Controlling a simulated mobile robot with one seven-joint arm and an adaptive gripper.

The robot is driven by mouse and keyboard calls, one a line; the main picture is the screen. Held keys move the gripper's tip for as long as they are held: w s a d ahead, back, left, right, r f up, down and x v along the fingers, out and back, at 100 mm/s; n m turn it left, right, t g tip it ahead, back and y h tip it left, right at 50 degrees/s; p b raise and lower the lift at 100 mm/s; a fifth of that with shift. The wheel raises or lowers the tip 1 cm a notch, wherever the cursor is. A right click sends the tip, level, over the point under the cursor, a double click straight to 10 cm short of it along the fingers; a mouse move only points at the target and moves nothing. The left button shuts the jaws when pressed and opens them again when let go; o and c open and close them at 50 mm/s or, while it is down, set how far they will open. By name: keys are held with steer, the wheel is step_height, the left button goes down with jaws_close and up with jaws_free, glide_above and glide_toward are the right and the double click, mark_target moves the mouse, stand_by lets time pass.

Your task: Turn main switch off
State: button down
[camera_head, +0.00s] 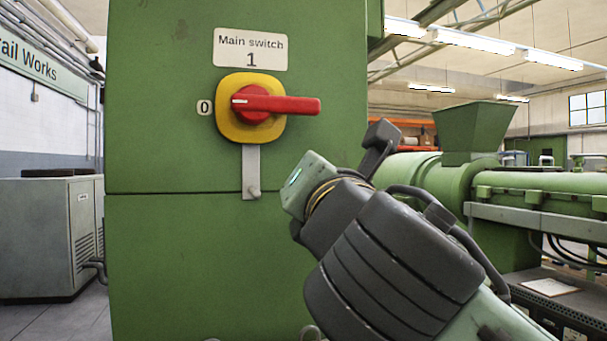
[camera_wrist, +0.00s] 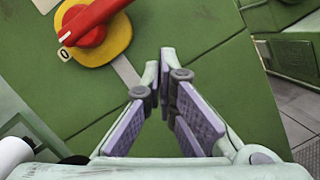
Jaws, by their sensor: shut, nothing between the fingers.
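The main switch (camera_head: 252,112) is on the green cabinet, a yellow plate with a red rotary handle (camera_head: 285,104). The handle lies horizontal, its long end to the right and its white mark at the left, towards the "0" label (camera_head: 204,107). The label plate (camera_head: 250,49) above reads "Main switch 1". In the wrist view the red handle (camera_wrist: 92,18) and yellow plate (camera_wrist: 112,44) are at the upper left, cut off at the top. My gripper (camera_wrist: 165,70) is shut and empty, to the lower right of the switch and apart from it. In the head view its fingers are not clear.
A grey metal strip with a knob (camera_head: 251,172) hangs below the switch on the cabinet (camera_head: 160,150). A green extruder (camera_head: 475,165) stands at right, a grey unit (camera_head: 48,235) at left. The space in front of the switch is clear.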

steer(key=shift+v, duration=1.25)
steer(key=shift+d, duration=0.15)
